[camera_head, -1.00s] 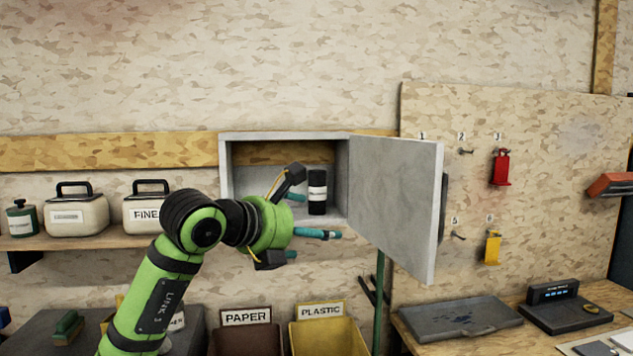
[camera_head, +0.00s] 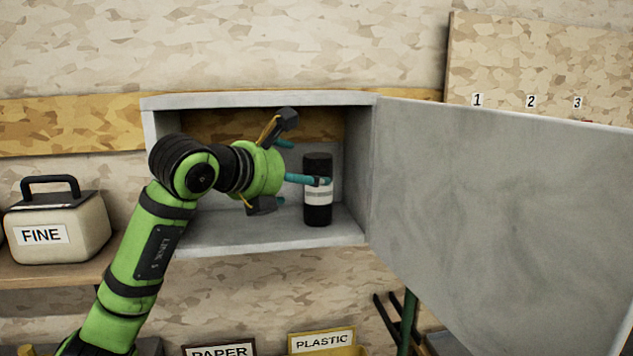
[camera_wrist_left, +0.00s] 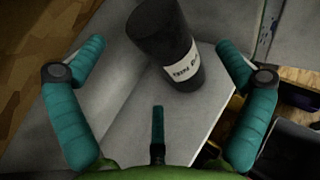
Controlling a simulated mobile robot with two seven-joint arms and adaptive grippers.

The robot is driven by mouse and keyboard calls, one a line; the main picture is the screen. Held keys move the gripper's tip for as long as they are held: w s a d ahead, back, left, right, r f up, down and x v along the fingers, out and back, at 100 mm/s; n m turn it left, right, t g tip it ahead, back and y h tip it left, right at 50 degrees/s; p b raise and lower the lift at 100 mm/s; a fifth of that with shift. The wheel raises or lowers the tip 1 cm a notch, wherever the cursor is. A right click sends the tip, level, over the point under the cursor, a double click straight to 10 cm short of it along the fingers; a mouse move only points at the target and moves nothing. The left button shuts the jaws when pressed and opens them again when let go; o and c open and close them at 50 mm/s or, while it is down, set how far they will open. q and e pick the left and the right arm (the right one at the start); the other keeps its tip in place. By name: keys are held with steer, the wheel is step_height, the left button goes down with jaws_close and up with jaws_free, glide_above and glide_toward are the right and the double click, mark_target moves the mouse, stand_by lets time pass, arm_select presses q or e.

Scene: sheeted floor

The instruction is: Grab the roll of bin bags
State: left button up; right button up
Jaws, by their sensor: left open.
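The roll of bin bags (camera_head: 318,212) is a black cylinder with a white label band, standing upright on the floor of a grey open cabinet (camera_head: 262,99). It also shows in the left wrist view (camera_wrist_left: 157,38), beyond the fingers and partly between them. My left gripper (camera_head: 300,180) is at the cabinet opening, just left of the roll. Its teal fingers are spread and empty, and one finger overlaps the roll's label in the head view. In the left wrist view the left gripper (camera_wrist_left: 158,100) has its fingers wide apart. My right gripper is not in view.
The cabinet door (camera_head: 500,215) stands open on the right, filling much of that side. A container labelled FINE (camera_head: 60,232) sits on a shelf (camera_head: 60,275) at left. Bins labelled PAPER (camera_head: 220,351) and PLASTIC (camera_head: 321,341) are below. Free cabinet floor lies left of the roll.

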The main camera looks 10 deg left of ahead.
mark_target(318, 202)
arm_select(q)
steer(key=p+x, duration=0.2)
steer(key=x, duration=0.1)
steer(key=p+x, duration=0.1)
steer(key=x, duration=0.1)
steer(key=shift+w+f+p, duration=0.25)
steer(key=shift+f+p, duration=0.1)
steer(key=shift+f, duration=0.2)
steer(key=shift+w+f, duration=0.1)
steer(key=shift+w, duration=0.1)
steer(key=shift+s+d, duration=0.1)
steer(key=c, duration=1.4)
